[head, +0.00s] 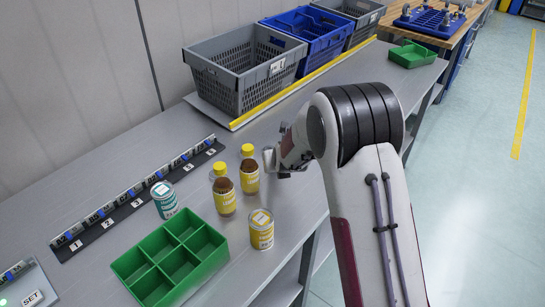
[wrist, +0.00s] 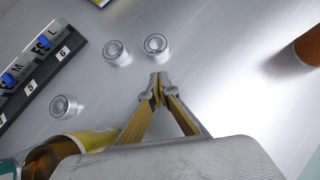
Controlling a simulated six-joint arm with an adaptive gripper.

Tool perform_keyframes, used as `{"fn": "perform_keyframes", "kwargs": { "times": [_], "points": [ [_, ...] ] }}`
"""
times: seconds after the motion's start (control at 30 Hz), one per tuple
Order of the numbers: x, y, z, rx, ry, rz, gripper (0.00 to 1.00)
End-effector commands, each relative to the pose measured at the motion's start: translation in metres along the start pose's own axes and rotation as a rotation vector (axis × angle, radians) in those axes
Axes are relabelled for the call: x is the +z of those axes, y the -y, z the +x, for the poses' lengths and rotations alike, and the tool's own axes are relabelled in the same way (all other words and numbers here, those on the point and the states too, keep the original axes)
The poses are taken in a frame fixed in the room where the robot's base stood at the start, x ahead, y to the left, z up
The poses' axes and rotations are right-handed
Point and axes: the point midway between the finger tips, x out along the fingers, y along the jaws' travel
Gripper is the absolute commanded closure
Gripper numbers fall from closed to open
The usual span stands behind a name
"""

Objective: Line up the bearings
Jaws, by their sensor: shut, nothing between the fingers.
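Three small silver bearings stand apart on the grey bench in the wrist view: one (wrist: 155,45) just beyond my fingertips, one (wrist: 116,53) to its left, and one (wrist: 63,107) further left, near the rail. I cannot make them out in the head view. The black numbered rail (head: 140,203) runs along the back of the bench; its end with labels 5 and 6 shows in the wrist view (wrist: 40,68). My gripper (wrist: 157,85) is shut and empty, short of the nearest bearing. In the head view my gripper (head: 270,158) is beside the yellow-capped bottles.
Two yellow-capped bottles (head: 223,196) (head: 250,175), a teal can (head: 164,200) and a yellow can (head: 262,232) stand near an empty green divided tray (head: 212,262). A grey crate (head: 240,80) stands further along the bench. A brown object (wrist: 309,46) is at the wrist view's right edge.

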Motion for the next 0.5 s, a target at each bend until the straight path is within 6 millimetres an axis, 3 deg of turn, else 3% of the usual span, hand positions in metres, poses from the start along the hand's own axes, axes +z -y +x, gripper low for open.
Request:
{"fn": "perform_keyframes", "kwargs": {
  "times": [0.5],
  "points": [
    [0.019,0.001,0.020,0.006,-0.001,0.001,1.00]
  ]
}}
